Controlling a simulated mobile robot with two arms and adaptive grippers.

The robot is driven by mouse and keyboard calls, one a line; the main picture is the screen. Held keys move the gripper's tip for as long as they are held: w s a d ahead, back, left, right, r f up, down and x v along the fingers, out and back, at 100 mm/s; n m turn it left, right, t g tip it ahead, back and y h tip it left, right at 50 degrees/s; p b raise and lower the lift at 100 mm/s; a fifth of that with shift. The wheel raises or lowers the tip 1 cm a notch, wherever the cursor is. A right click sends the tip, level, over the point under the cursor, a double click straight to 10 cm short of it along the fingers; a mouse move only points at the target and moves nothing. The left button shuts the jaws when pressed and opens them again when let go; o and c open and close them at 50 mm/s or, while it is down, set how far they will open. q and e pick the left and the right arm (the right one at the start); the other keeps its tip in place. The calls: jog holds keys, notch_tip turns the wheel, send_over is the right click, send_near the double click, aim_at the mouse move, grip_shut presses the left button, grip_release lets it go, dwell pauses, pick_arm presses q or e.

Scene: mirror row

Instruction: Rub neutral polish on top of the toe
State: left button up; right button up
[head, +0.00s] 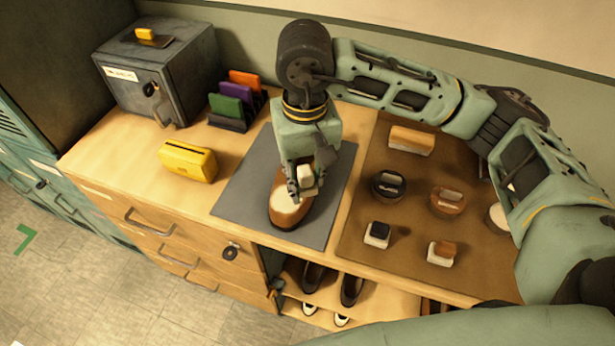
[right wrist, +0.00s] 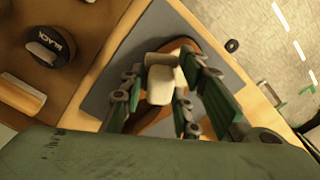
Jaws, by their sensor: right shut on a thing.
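A brown shoe (head: 290,216) with a pale cream patch on its upper lies on the grey mat (head: 241,197), its rounded end towards the front. My right gripper (head: 305,188) is over the shoe, shut on a small cream-white dauber (head: 304,174). The dauber shows between the fingers in the right wrist view (right wrist: 160,84), in front of the brown shoe (right wrist: 150,122). I cannot tell whether it touches the leather. A pale tin (head: 497,217), partly hidden by my right arm, stands on the brown mat (head: 365,258). My left gripper is not in view.
The brown mat also holds a brush (head: 410,140), a black tin (head: 388,186), a brown tin (head: 447,200) and two daubers (head: 378,234) (head: 441,252). A yellow object (head: 187,161), a card rack (head: 229,122) and a grey metal box (head: 158,75) stand left. Shoes (head: 352,290) sit below.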

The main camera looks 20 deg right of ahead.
jog(key=shift+r+p, duration=0.5)
jog(key=shift+r, duration=1.15)
jog(key=shift+d, duration=0.1)
